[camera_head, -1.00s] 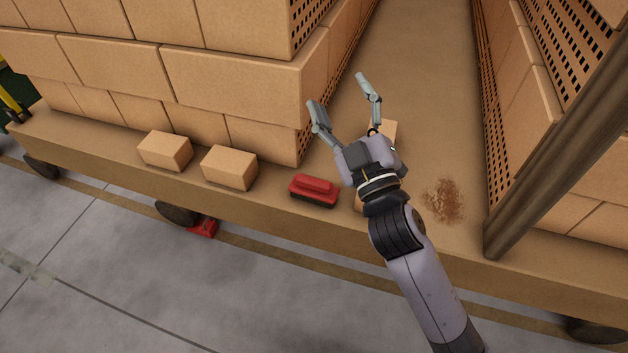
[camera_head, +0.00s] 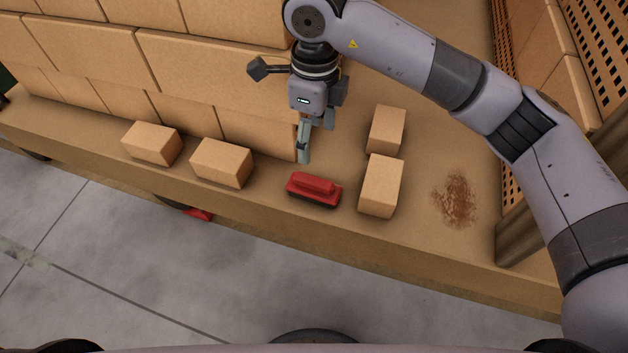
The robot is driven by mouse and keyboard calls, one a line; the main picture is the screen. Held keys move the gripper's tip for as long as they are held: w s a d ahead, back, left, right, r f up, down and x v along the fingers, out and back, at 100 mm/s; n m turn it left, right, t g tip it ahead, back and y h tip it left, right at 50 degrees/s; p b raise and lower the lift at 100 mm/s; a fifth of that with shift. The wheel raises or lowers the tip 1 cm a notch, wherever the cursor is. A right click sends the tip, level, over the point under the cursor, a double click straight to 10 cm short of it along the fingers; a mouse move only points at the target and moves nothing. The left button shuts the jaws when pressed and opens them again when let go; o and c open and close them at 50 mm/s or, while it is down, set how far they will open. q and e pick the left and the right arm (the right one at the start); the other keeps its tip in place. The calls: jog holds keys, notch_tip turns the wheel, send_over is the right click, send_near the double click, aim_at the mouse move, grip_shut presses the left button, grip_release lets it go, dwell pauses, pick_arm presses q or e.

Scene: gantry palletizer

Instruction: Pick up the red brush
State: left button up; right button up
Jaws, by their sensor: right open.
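The red brush (camera_head: 314,187) lies on the brown platform (camera_head: 430,255) near its front edge, red handle up and dark bristles below. My right gripper (camera_head: 304,150) points down just above and behind the brush, apart from it. It is open and empty. One finger shows clearly; the other is mostly hidden behind it. My left gripper is not in view.
Small boxes stand left of the brush (camera_head: 221,162) and (camera_head: 151,143), and right of it (camera_head: 381,187) and (camera_head: 386,130). Stacked cartons (camera_head: 200,65) rise behind. A brown stain (camera_head: 457,200) and a post (camera_head: 517,243) are at right.

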aim_at(314, 179)
notch_tip(314, 179, down, 12)
jog(key=shift+d+r+p, duration=0.1)
jog(key=shift+r+p, duration=0.15)
jog(key=shift+p, duration=0.7)
jog(key=shift+w+f+p, duration=0.1)
jog(key=shift+f+p, duration=0.6)
jog(key=shift+f, duration=2.05)
jog(key=c, duration=1.3)
jog(key=shift+r, duration=0.1)
notch_tip(314, 179, up, 20)
jog(key=shift+f+b, duration=0.1)
jog(key=shift+b, duration=1.15)
